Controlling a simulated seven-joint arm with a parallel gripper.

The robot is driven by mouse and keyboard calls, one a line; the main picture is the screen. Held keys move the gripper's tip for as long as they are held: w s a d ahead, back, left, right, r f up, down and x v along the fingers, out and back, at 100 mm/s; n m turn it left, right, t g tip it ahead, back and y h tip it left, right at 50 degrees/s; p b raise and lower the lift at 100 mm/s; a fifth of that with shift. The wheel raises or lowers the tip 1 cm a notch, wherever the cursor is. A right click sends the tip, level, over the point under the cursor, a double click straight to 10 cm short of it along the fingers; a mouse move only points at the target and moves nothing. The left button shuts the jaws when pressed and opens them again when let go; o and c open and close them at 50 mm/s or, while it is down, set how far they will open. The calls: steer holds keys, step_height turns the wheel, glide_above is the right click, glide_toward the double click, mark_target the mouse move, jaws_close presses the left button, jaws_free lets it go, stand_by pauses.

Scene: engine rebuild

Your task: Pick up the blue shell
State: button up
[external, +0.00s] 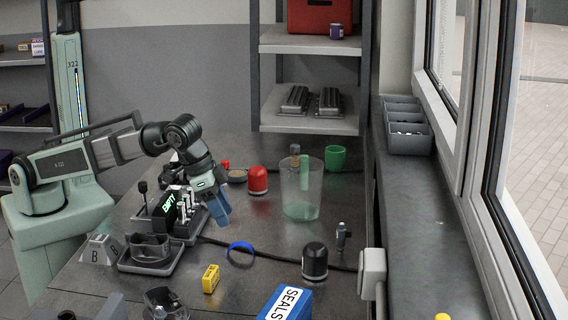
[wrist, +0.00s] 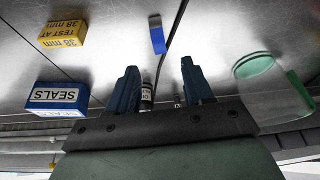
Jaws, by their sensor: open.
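The blue shell (external: 240,245) is a thin curved band on the bench, right of and below my gripper in the external view. In the wrist view the blue shell (wrist: 157,36) shows as a short upright strip beyond the fingertips, beside a dark cable. My gripper (external: 223,213) has blue fingers pointing down above the bench, apart from the shell. In the wrist view my gripper (wrist: 159,68) is open, with no shell between its fingers.
A yellow box (external: 211,279) and a blue SEALS box (external: 285,303) lie in front. A black-domed jar (external: 315,262) and a clear beaker (external: 301,190) stand to the right. A tray of parts (external: 150,260) is left. Bare bench surrounds the shell, apart from the cable.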

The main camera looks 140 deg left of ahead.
mark_target(241, 241)
steer(key=shift+x, duration=4.15)
steer(key=shift+w+a+r, duration=0.1)
steer(key=shift+c, duration=0.2)
jaws_close()
